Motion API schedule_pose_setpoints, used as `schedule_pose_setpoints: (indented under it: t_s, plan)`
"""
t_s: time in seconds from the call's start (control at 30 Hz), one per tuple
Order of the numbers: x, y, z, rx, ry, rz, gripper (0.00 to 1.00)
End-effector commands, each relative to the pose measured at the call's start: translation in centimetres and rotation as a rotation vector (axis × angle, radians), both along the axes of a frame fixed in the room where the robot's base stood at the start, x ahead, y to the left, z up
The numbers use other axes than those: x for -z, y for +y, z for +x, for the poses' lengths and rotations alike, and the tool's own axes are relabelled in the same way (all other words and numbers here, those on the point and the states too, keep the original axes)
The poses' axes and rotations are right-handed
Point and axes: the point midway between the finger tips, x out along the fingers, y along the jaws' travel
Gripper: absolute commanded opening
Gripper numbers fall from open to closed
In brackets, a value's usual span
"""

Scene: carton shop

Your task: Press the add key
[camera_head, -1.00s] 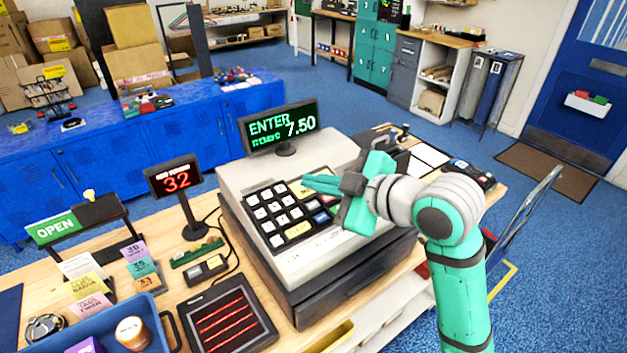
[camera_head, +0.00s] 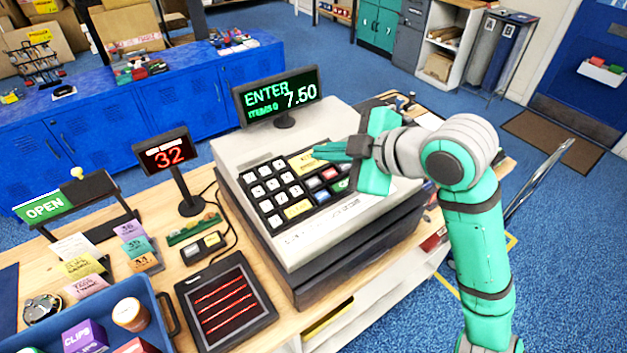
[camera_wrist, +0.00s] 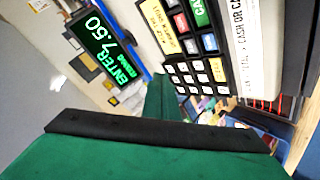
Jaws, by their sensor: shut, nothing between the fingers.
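The cash register (camera_head: 225,160) stands on the counter with its sloping keypad (camera_head: 290,188) facing front. It has white keys, a long yellow key (camera_head: 301,162) at the far end, another yellow key (camera_head: 297,210) nearer, and red, blue and green keys (camera_head: 341,185) at the right. I cannot read which is the add key. The register display (camera_head: 279,97) reads ENTER, ITEMS 0 and 7.50. My gripper (camera_head: 318,152) is shut and empty, its tips by the far right of the keypad; contact cannot be told. The keypad (camera_wrist: 199,58) also shows in the wrist view, beyond my fingers (camera_wrist: 162,98).
A red number display (camera_head: 165,154) showing 32 stands left of the register. Blue cabinets (camera_head: 100,140) stand behind.

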Motion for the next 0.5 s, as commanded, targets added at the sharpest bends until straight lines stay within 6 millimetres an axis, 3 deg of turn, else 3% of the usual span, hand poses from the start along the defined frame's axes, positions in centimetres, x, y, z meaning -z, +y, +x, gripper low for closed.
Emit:
schedule_pose_setpoints:
  t_s: [0.5]
  plan:
    - [5.7, 0.7, 1.0, 0.0, 0.001, 0.002, 0.0]
